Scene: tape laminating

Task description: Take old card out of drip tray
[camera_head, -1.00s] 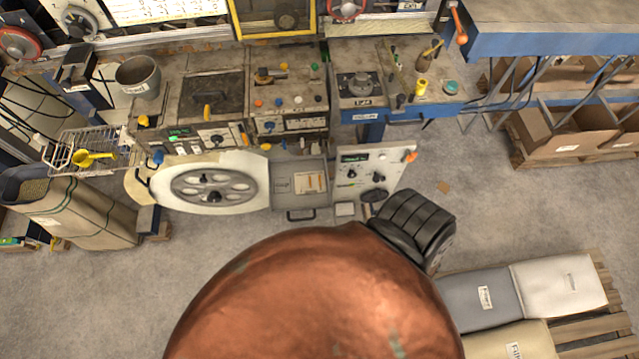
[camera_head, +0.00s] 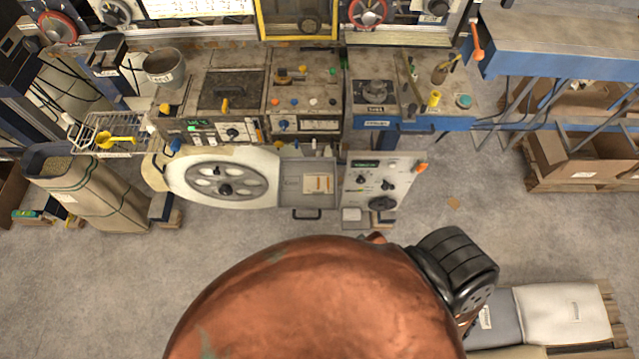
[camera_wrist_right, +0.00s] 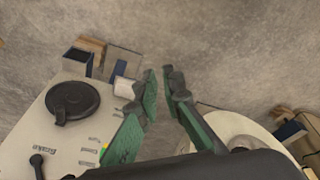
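The drip tray (camera_head: 308,203) looks like the open grey drawer at the front of the bench in the head view, between the reel disc and the control panel. A pale card with orange-brown marks (camera_head: 318,184) lies in its right part. My right gripper (camera_wrist_right: 162,78) shows in the wrist view with two green fingers apart and nothing seen between them. The floor lies beyond its tips. In the wrist view I cannot make out the tray or card; the gripper and wrist may hide them. My left gripper is not in view.
The control panel (camera_head: 378,180) with knobs stands right of the tray and shows left in the wrist view (camera_wrist_right: 72,135). The white reel disc (camera_head: 222,178) is left of the tray. A grain sack (camera_head: 90,195) and wire basket (camera_head: 110,135) stand farther left.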

